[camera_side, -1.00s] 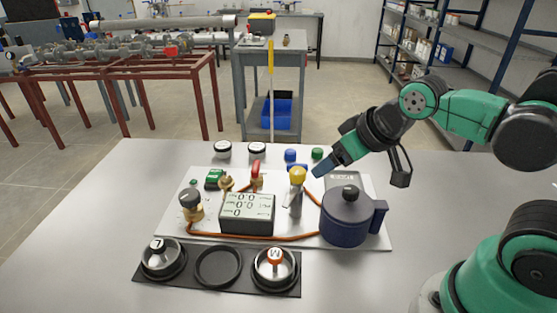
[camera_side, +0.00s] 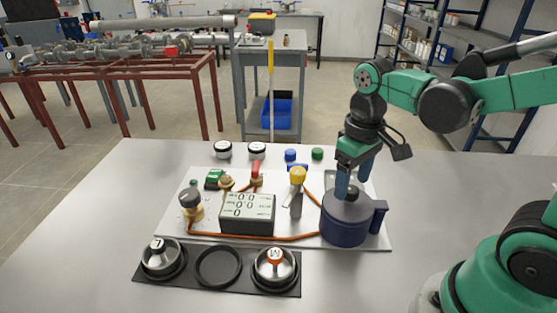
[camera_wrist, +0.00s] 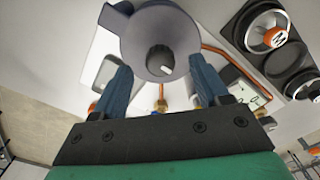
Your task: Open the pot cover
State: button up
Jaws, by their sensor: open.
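A dark blue pot (camera_side: 345,226) with a side handle on its right stands on the right end of the white board. Its cover (camera_side: 338,202) is on it, with a small knob on top. The pot and cover also show at the top of the wrist view, where the knob (camera_wrist: 165,67) is near the cover's middle. My gripper (camera_side: 354,192) points down just above the cover. Its blue fingers are apart, and in the wrist view (camera_wrist: 160,75) the knob appears between them. Nothing is held. Whether the fingertips touch the cover is not clear.
A black tray (camera_side: 218,268) with two metal lids lies in front.

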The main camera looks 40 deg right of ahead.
jog(key=shift+f, duration=0.75)
grip_shut()
dwell(1.0)
